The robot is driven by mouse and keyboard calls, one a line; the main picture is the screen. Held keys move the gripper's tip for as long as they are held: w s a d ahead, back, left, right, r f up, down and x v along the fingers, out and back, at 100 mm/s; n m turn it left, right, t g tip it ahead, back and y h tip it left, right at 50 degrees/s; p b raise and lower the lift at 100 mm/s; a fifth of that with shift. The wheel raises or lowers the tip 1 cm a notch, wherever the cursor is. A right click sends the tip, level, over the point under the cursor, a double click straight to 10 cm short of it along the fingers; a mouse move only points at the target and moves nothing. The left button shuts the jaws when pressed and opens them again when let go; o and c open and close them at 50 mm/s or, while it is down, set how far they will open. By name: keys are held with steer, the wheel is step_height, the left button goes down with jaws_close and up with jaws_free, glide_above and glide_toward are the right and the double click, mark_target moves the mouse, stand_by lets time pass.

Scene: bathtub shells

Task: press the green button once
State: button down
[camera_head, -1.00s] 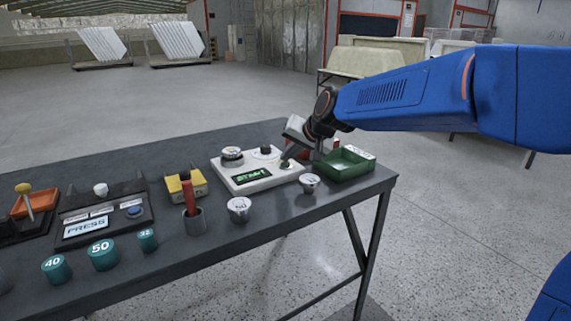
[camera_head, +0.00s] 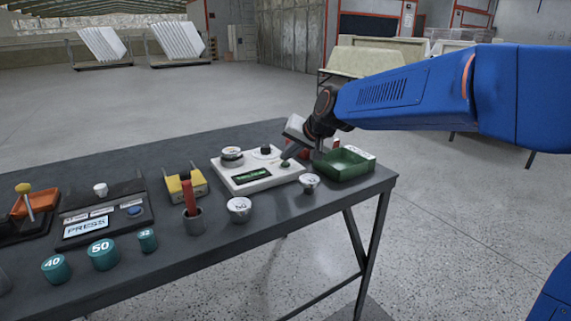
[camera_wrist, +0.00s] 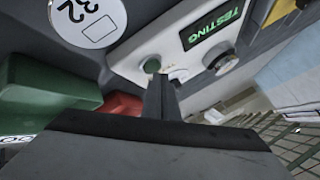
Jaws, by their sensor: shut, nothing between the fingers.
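The green button (camera_head: 285,164) is on the front right of a white control box (camera_head: 262,180) on the dark table. It also shows in the wrist view (camera_wrist: 152,66). The box has a display (camera_head: 251,175), which reads TESTING in green letters in the wrist view (camera_wrist: 211,24). My gripper (camera_head: 286,156) is shut and empty, its fingertips pointing down just over the button. In the wrist view the closed fingertips (camera_wrist: 159,78) are right beside the button. I cannot tell for sure whether they touch it.
A green tray (camera_head: 345,170) stands right of the box. Silver round pieces (camera_head: 239,209) sit in front of it. A red-handled tool in a grey cup (camera_head: 193,222), a yellow block (camera_head: 190,183) and a PRESS panel with a blue button (camera_head: 134,210) are to the left.

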steer(key=shift+r, duration=0.5)
steer(key=shift+r, duration=2.5)
steer(key=h, duration=0.1)
glide_toward(288, 165)
steer(key=d+r, duration=0.1)
steer(key=d, duration=0.4)
steer(key=s+d+f+h, duration=0.2)
steer(key=s+d+f, duration=0.2)
steer(key=s+d, duration=0.65)
steer(key=s+d+f+h, duration=0.1)
steer(key=s+d+f, duration=0.3)
steer(key=s, duration=0.3)
steer(key=s+d+f+g+h, duration=0.1)
steer(key=s+d+f, duration=0.3)
steer(key=s, duration=0.4)
steer(key=s+d+f+n+g+h, duration=0.1)
steer(key=s+d+f, duration=0.3)
steer(key=s, duration=0.3)
steer(key=shift+s+f, duration=0.2)
steer(key=shift+f, duration=0.05)
